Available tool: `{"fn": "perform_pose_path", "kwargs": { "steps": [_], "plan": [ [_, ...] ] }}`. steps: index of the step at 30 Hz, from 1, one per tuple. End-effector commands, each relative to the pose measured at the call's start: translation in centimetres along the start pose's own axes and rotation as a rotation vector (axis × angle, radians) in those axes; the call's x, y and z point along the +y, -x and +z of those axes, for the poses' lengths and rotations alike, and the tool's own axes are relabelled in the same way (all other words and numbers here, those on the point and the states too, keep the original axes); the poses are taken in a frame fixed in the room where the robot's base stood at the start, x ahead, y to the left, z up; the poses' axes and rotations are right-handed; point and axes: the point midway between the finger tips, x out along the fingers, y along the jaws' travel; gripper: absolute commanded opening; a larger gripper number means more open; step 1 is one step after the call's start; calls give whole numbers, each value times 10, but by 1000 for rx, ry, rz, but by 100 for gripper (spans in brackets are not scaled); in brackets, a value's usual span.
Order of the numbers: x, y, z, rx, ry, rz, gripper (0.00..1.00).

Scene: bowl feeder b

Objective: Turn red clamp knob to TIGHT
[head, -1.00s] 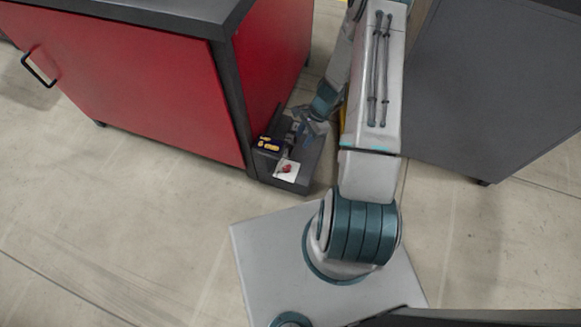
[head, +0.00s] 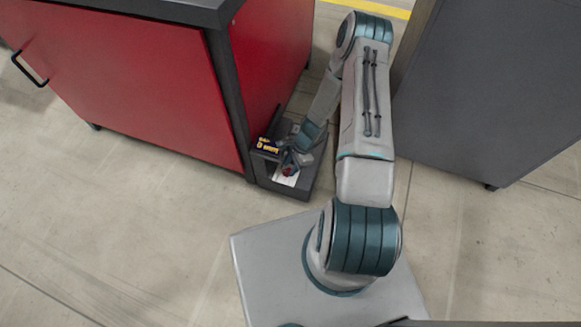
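The red clamp knob (head: 287,171) is small in the head view. My gripper (head: 288,161) is right at the knob, reaching down from the upper right, and partly covers the knob and plate. Its fingers are dark and too small to tell whether they touch the knob or how far apart they are. Any TIGHT marking is too small to read.
The red cabinet (head: 130,90) with a dark top stands close on the left of the box. Yellow and dark labels (head: 266,144) show on the box's left end. A grey cabinet (head: 480,90) stands to the right of my arm. Bare floor (head: 150,225) lies in front.

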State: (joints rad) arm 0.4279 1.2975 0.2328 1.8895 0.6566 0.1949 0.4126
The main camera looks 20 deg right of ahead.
Motion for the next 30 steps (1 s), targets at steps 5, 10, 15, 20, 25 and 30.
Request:
{"fn": "perform_pose_path", "kwargs": {
  "steps": [5,10,15,20,25,30],
  "plan": [
    [0,-4,0,1,0,-1,35],
    [0,-4,0,0,0,-1,35],
    [0,-4,0,0,0,0,0],
    [0,-4,0,0,-2,-1,0],
    [0,-3,0,-1,-29,-12,0],
    [2,-3,0,-3,-102,-42,0]
  ]
}}
